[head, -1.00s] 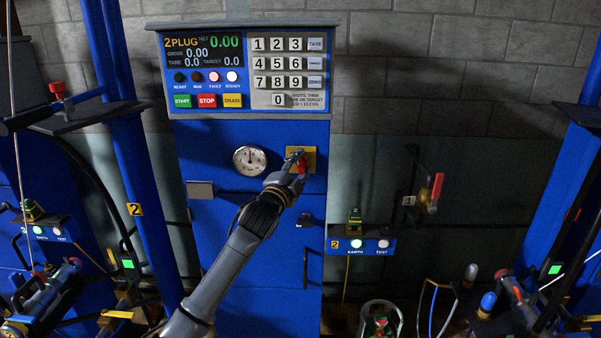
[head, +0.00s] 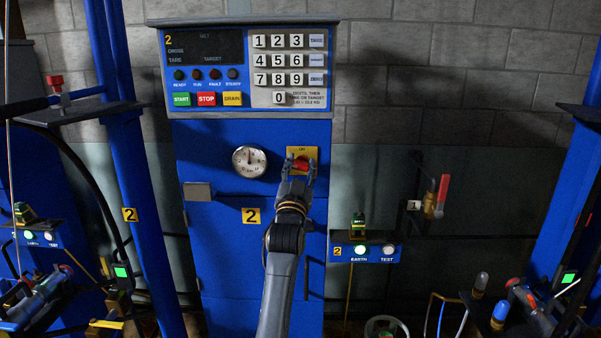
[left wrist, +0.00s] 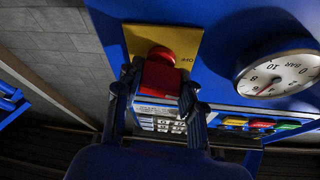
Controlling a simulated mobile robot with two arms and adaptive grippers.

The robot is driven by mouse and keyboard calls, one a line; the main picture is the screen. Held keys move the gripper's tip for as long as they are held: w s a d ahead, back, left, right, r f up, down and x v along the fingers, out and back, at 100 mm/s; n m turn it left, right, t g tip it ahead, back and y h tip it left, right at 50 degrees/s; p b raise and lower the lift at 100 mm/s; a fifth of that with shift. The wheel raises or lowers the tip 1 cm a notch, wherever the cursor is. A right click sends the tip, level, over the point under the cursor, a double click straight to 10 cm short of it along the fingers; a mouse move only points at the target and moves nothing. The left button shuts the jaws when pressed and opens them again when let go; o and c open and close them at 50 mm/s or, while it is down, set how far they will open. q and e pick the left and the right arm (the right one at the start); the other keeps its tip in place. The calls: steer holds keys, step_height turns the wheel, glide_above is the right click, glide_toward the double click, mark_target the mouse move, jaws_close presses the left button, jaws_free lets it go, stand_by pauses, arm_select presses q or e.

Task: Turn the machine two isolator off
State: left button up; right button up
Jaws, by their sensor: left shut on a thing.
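The machine two isolator is a red handle (head: 301,165) on a yellow plate (head: 311,154), set in the front of the blue cabinet below the control panel. My left gripper (head: 299,168) is at the handle, its fingers shut on it from either side. In the left wrist view the red handle (left wrist: 160,75) sits between the two fingertips, and the yellow plate (left wrist: 187,42) shows the word OFF beside it. The panel's display (head: 205,47) is dark and its lamps are unlit. My right gripper is not in view.
A round gauge (head: 249,161) is left of the isolator. The control panel with its keypad (head: 288,60) is above. A box with EARTH and TEST lamps (head: 364,251) is at lower right, with a red-handled valve (head: 442,196) beyond it. Blue posts stand at left.

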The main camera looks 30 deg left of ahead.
arm_select(q)
steer(key=shift+f+n+g+y+b, duration=0.15)
steer(key=shift+n+g+y, duration=0.3)
steer(key=shift+n, duration=0.65)
steer(key=shift+n+g+y+b, duration=0.15)
steer(key=shift+n+y, duration=0.5)
steer(key=shift+n, duration=0.45)
steer(key=o, duration=1.2)
step_height(320, 180, up, 10)
steer(key=shift+r, duration=0.1)
